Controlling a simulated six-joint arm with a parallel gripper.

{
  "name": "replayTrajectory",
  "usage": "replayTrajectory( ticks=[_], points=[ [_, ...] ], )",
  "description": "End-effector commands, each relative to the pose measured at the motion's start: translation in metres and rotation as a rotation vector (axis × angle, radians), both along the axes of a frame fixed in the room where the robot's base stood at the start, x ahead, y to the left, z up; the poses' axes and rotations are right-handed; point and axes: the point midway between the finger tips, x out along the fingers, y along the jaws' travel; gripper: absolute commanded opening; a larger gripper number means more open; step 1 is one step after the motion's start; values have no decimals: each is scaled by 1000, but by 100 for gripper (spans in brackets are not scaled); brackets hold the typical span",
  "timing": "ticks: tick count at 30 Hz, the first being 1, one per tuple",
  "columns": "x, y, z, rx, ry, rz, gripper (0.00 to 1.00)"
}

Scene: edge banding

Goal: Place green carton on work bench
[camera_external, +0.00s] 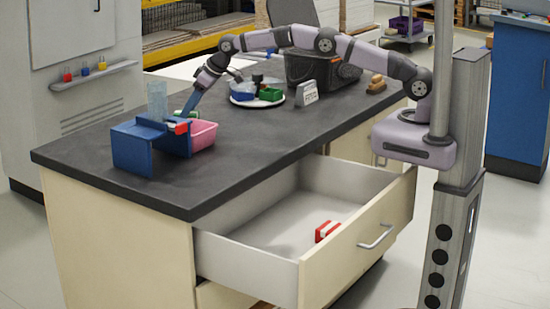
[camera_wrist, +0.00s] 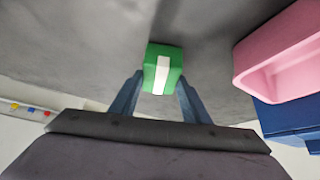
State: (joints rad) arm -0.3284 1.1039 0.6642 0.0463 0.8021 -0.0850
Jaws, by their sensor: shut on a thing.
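The green carton (camera_wrist: 153,58) has a white stripe and sits between the two blue fingers of my gripper (camera_wrist: 158,88) in the wrist view. The fingers are shut on it. In the external view my gripper (camera_external: 186,112) reaches down at the far left part of the work bench (camera_external: 270,135), behind the pink bin. Only a small bit of the carton (camera_external: 193,114) shows there. The carton is at or close above the dark bench top; I cannot tell if it touches.
A pink bin (camera_external: 203,136) and a blue stand (camera_external: 137,147) with a red piece are close to my gripper. A round white tray (camera_external: 257,102), a white sign (camera_external: 307,93) and a black crate (camera_external: 300,68) stand further right. An open drawer (camera_external: 290,215) holds a red carton (camera_external: 326,231).

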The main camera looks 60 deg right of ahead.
Motion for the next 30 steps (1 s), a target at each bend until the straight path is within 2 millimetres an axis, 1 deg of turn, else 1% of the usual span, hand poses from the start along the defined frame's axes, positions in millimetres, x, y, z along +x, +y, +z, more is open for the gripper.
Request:
replayTrajectory(
  ticks=[7,8,9,10,20,25,30],
  points=[
    [0,0,-3,0,0,0,16],
    [0,0,-4,0,1,0,45],
    [0,0,-3,0,1,0,54],
    [0,0,-3,0,1,0,61],
    [0,0,-2,0,0,0,61],
    [-2,-1,3,0,0,0,61],
    [-8,-4,15,0,-1,0,61]
  ],
)
